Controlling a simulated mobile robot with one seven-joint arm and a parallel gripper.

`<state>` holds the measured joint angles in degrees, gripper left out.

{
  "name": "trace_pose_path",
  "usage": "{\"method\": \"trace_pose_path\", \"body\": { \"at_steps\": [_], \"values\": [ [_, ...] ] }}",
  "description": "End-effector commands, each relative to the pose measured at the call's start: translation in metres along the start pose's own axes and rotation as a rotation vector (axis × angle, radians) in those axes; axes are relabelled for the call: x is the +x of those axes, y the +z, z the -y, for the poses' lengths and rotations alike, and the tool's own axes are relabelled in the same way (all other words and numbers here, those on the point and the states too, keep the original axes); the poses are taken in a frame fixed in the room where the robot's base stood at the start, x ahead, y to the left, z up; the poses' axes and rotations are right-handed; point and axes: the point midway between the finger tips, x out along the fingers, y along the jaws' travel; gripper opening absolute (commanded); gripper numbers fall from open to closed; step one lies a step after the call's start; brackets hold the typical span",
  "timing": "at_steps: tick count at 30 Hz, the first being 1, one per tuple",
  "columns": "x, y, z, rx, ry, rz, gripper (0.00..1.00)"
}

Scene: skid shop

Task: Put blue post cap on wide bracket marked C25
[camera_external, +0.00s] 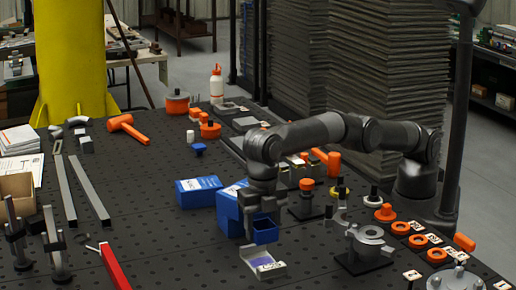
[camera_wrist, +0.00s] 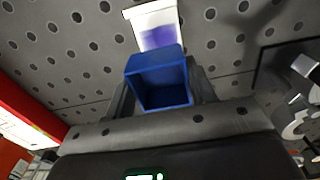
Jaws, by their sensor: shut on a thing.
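My gripper (camera_external: 263,216) points down and is shut on the blue post cap (camera_external: 266,232), a small open square box. In the wrist view the cap (camera_wrist: 158,82) sits between my two fingers, its open side facing the camera. The wide bracket (camera_external: 250,253) is a pale metal channel on the black table, just below the cap in the outside view. It bears a white label, whose text is too small to read, and a purple-blue patch. In the wrist view the bracket (camera_wrist: 129,13) lies just beyond the cap. The cap appears held above it, with a gap.
Blue boxes (camera_external: 199,191) stand behind and left of my gripper. A clamp-like metal fixture (camera_external: 368,243) and orange rings (camera_external: 417,241) lie to the right. A red bar (camera_external: 114,267) and metal rails (camera_external: 88,190) lie left. The table between the rails and bracket is mostly clear.

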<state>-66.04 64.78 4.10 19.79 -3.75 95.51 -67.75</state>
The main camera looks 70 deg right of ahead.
Motion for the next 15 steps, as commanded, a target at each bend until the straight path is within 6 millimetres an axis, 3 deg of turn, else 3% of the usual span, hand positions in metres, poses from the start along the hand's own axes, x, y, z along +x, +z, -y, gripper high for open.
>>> {"method": "trace_pose_path", "body": {
  "at_steps": [15],
  "values": [
    [0.046,0.001,0.001,0.002,-0.002,-0.001,0.28]
  ]
}}
